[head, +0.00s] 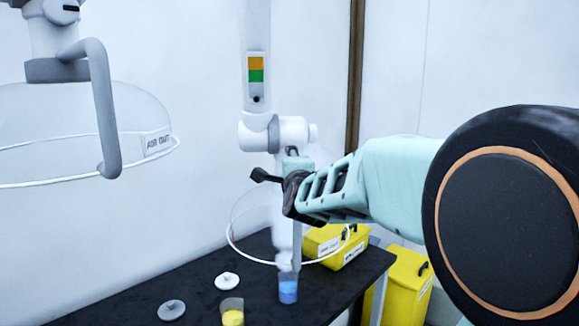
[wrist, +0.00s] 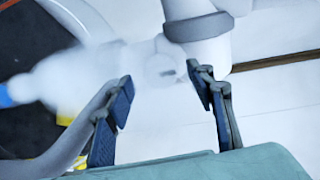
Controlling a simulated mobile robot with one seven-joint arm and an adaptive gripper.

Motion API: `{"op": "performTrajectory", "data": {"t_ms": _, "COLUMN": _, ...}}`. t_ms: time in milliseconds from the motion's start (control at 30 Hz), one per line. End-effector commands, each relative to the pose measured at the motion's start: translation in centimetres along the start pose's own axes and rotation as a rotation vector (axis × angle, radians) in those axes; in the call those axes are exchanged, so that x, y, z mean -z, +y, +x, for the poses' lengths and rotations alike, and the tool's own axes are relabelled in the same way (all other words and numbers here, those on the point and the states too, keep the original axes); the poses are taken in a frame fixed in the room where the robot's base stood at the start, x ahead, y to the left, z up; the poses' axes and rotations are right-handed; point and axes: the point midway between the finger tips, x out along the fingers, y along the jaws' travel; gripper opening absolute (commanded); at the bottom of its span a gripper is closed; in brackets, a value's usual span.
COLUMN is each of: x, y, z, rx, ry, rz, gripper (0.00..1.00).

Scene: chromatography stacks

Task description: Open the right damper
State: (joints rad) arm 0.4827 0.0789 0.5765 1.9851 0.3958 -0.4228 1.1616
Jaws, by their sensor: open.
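The right damper is a white horizontal cylinder (head: 275,134) on the duct, above a clear hood; its white body also shows in the wrist view (wrist: 197,25). In the head view its lever is largely hidden behind my gripper. A grey curved bar (wrist: 72,140) runs beside the left finger in the wrist view; I cannot tell whether they touch. My gripper (head: 280,172) is just below the damper body. Its fingers are apart in the wrist view (wrist: 162,80), with nothing clearly held between them.
Another damper with a long grey handle (head: 104,110) and a clear hood hangs at left. The black table (head: 205,285) below bears a blue beaker (head: 288,290), a yellow beaker (head: 232,315) and white lids. Yellow boxes (head: 340,245) stand at right. White haze hangs above the blue beaker.

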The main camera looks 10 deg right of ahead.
Motion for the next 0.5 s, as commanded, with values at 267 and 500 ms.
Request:
{"op": "performTrajectory", "data": {"t_ms": 267, "x": 0.0, "y": -0.1, "z": -3.2, "rx": 0.001, "ry": 0.0, "rz": -0.002, "gripper": 0.5}}
{"op": "performTrajectory", "data": {"t_ms": 500, "x": 0.1, "y": 0.0, "z": -4.1, "rx": 0.0, "ry": 0.001, "rz": 0.0, "gripper": 0.5}}
